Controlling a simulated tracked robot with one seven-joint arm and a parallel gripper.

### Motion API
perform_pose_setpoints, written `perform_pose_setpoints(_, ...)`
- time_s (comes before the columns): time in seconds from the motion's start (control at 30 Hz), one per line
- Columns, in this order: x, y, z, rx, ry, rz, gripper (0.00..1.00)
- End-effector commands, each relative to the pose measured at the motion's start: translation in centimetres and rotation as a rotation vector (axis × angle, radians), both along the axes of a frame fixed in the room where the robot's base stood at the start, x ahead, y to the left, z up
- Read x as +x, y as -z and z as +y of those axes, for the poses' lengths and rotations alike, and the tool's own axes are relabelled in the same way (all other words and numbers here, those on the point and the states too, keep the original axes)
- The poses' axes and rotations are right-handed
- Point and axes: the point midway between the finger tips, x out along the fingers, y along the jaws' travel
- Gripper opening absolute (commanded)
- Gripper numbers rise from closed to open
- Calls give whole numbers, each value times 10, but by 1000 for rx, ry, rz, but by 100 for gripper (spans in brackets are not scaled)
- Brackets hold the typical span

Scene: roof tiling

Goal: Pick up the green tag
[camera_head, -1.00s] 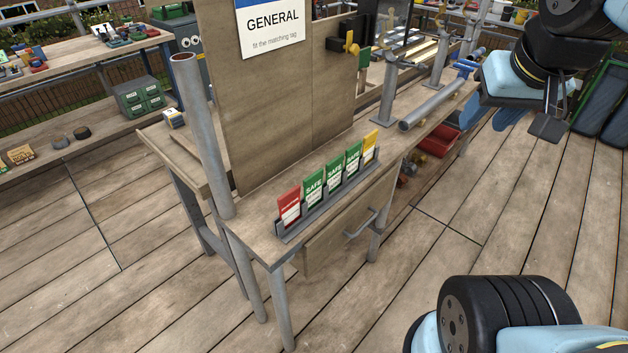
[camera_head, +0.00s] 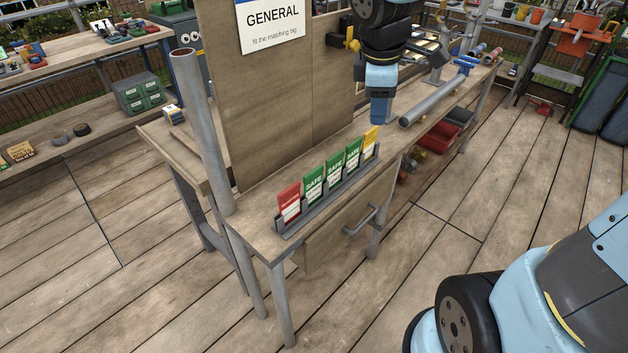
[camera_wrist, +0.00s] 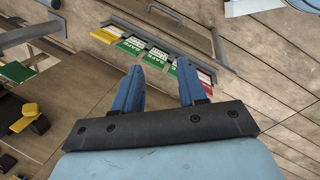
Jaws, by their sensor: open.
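Several green tags stand in a grey rack on the bench; the nearest to the red tag (camera_head: 289,205) is a green tag (camera_head: 314,187), with another green tag (camera_head: 334,175) and a third (camera_head: 352,159) beside it. A yellow tag (camera_head: 370,142) stands at the far end. In the wrist view the green tags (camera_wrist: 157,56) lie ahead of my fingers, with the red tag at the right. My gripper (camera_wrist: 162,85) is open and empty, its two blue fingers apart. In the head view my gripper (camera_head: 381,112) hangs above the bench, just beyond the yellow tag.
The upright board with the GENERAL sign (camera_head: 272,25) stands behind the rack. A yellow padlock-like piece (camera_head: 352,38) sticks out from it near my arm. A grey post (camera_head: 200,130) rises at the bench's left end. A grey pipe (camera_head: 432,104) lies to the right.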

Motion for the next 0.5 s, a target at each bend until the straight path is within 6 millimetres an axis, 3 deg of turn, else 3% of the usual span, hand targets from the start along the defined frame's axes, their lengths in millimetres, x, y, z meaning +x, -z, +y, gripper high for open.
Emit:
perform_pose_setpoints(0.3,26,55,82,-128,-600,153,42)
perform_pose_setpoints(0.5,30,79,120,-160,-870,208,42)
